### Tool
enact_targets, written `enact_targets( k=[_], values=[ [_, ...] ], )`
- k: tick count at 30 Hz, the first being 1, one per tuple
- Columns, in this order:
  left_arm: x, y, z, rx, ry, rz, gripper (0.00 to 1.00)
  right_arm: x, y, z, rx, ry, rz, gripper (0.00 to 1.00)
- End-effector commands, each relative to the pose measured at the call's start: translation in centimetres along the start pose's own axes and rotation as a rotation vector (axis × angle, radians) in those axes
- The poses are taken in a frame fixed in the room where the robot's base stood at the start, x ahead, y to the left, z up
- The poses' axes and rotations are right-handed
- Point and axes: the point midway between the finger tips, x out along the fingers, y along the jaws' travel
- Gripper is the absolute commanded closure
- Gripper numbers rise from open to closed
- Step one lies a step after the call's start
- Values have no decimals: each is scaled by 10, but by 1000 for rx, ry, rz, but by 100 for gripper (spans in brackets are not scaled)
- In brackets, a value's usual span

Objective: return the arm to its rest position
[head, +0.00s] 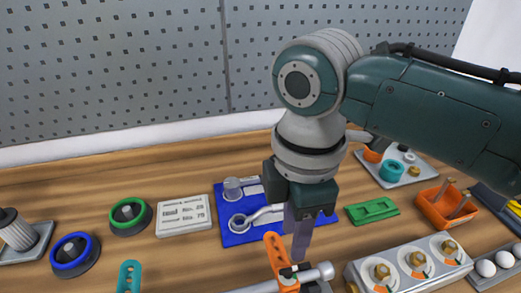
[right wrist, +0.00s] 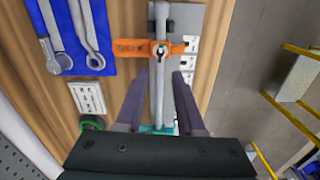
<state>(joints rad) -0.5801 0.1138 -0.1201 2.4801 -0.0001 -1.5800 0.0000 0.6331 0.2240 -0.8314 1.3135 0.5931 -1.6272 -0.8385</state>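My right gripper (head: 299,250) points down over the front middle of the wooden bench in the head view. In the right wrist view its two fingers (right wrist: 160,76) stand apart, so it is open. A grey metal rod (right wrist: 160,97) shows between the fingers but looks clear of both. An orange clamp (right wrist: 133,48) sits across the rod; the clamp (head: 276,256) also shows in the head view, just left of the fingertips. How far the fingers are above the rod is hard to tell. My left gripper is in neither view.
A blue tray (head: 236,238) with a wrench lies behind the gripper. A grey block with several gauges (head: 411,262) and an orange bin (head: 437,219) stand at right. Ringed parts and a white label card (head: 183,215) are at left. A grey pegboard (head: 110,60) closes the back.

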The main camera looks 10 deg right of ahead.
Motion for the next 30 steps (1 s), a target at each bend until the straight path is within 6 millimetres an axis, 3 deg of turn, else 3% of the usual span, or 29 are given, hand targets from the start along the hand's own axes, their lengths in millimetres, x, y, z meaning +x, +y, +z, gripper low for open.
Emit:
enact_targets(
  k=[5,19,25,30],
  values=[
    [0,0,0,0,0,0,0,-13,0,0,-1,0,-1,62],
    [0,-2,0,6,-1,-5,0,-11,-4,-2,8,9,0,62],
    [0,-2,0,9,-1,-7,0,2,-43,-26,175,130,13,62],
    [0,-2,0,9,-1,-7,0,2,-84,-25,534,256,49,62]
  ],
)
